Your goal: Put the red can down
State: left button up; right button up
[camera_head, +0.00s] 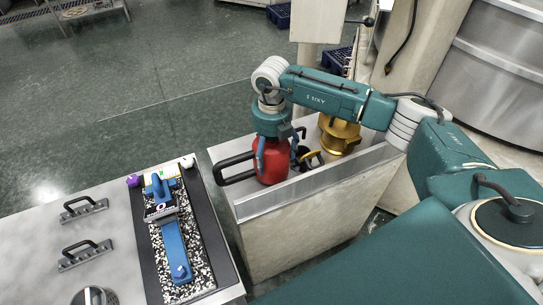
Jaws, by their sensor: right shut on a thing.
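The red can (270,165) is at the left end of a pale open-topped box or cart (300,235), beside its black handle. My right gripper (272,140) reaches down from above and is shut on the red can, with its fingers on the can's sides. My left gripper is not in view.
A grey table (35,235) at the left bears a speckled tray with blue tools (174,245) and metal handles. Green floor lies behind.

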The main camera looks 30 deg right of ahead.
jog(key=shift+f, duration=1.1)
jog(key=o, duration=1.7)
jog(key=shift+f, duration=0.15)
jog(key=shift+o, duration=0.2)
